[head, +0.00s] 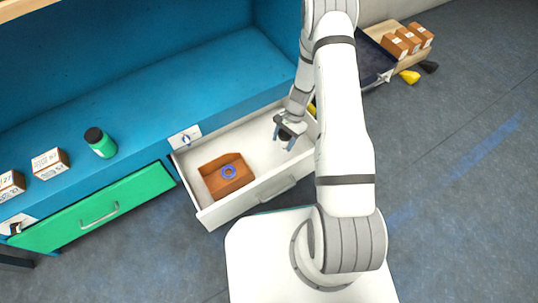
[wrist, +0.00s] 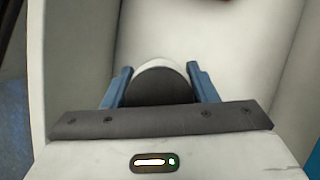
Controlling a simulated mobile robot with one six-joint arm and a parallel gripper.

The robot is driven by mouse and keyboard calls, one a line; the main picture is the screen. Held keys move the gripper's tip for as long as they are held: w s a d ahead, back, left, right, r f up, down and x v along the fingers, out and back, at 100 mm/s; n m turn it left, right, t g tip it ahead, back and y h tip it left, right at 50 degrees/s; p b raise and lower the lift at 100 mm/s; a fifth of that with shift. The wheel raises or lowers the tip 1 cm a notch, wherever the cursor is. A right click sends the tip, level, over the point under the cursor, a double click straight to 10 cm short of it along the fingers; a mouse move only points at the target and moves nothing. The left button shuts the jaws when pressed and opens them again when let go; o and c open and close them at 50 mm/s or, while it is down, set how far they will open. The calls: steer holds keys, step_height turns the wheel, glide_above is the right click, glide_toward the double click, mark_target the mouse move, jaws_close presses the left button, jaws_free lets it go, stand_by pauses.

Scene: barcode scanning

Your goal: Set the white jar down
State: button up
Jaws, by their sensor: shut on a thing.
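My gripper (head: 289,138) reaches down into the right part of the open white drawer (head: 250,190). It is shut on the white jar, whose dark round lid (wrist: 157,87) sits between the two blue fingers in the wrist view. Only a pale rim of the jar's body (wrist: 157,64) shows beyond the lid. In the head view the jar is mostly hidden by the gripper, with only a dark bit in sight. I cannot tell whether the jar touches the drawer floor.
An open brown box (head: 211,183) with a blue ring (head: 229,171) stands in the drawer's left part. A green jar (head: 103,149) and white-labelled boxes (head: 47,164) stand on the blue shelf. Brown boxes (head: 395,46) sit at upper right.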

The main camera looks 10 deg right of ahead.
step_height(320, 180, down, 8)
steer(key=b, duration=0.3)
steer(key=shift+f, duration=0.2)
steer(key=o, duration=1.1)
steer(key=shift+r, duration=0.1)
steer(key=shift+c, duration=0.2)
